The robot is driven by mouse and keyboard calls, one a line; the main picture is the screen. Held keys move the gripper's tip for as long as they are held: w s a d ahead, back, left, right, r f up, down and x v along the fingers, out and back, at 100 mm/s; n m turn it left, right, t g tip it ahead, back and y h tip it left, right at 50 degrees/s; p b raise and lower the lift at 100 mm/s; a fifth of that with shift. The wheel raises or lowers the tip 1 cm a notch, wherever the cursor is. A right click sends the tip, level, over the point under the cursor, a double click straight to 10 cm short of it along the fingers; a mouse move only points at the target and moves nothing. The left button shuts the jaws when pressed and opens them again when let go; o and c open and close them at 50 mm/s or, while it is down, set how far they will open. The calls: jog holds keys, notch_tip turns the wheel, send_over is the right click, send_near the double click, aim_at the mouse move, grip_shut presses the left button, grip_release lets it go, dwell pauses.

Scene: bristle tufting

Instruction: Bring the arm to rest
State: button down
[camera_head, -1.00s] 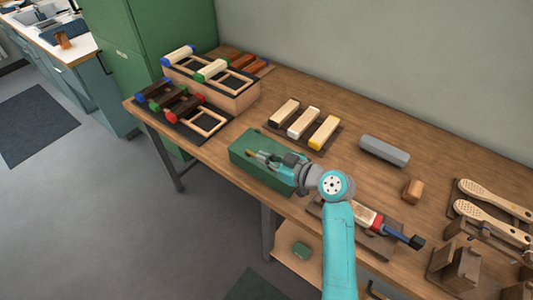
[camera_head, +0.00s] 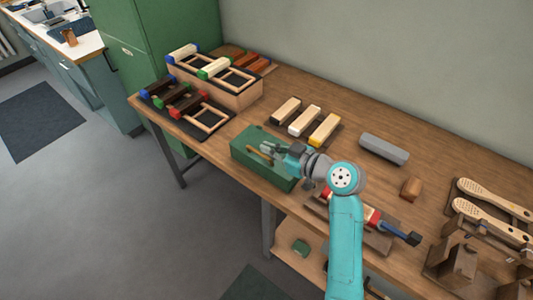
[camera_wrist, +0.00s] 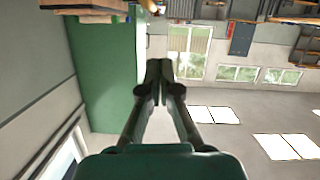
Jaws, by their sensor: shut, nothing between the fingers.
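My gripper (camera_head: 266,148) is at the end of my teal arm, above the green box (camera_head: 262,172) on the workbench, and points to the left in the head view. In the wrist view my gripper (camera_wrist: 158,68) has its fingers together with nothing between them. A thin wooden-coloured piece shows on the box just under the fingers; its lower part is hidden. The wrist view looks out sideways across the room, with the green cabinet (camera_wrist: 100,75) left of the fingers.
The workbench (camera_head: 350,110) carries brush blocks (camera_head: 305,120), a grey block (camera_head: 384,149), a wooden block (camera_head: 411,188), wooden brush handles (camera_head: 485,192) and a clamp (camera_head: 400,232) beside my arm. A stepped rack (camera_head: 235,95) stands at the left.

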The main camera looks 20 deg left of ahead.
jog(key=v, duration=0.7)
jog(key=shift+s+d, duration=0.2)
jog(key=shift+s, duration=0.05)
